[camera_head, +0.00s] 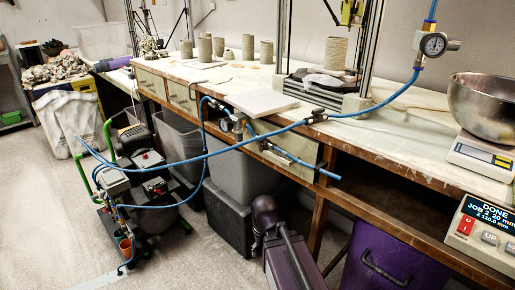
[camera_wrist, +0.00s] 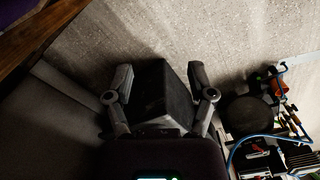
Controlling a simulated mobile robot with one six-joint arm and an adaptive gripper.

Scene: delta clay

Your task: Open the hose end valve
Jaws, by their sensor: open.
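A blue hose (camera_head: 308,173) ends in a free tip in front of the bench. A small metal fitting (camera_head: 268,147), which looks like the hose end valve, sits on it at the bench's front edge; its handle position is too small to tell. My gripper (camera_wrist: 160,74) shows in the wrist view with its two fingers spread apart. It points down towards the floor, and a dark boxy shape shows between the fingers. The valve is not seen in the wrist view. In the head view my dark arm stands low in front of the bench, below the valve, and my fingers are not clear.
A compressor (camera_head: 140,185) stands on the floor at left. Grey bins and a purple bin (camera_head: 385,262) sit under the bench. Blue hoses cross in front of it.

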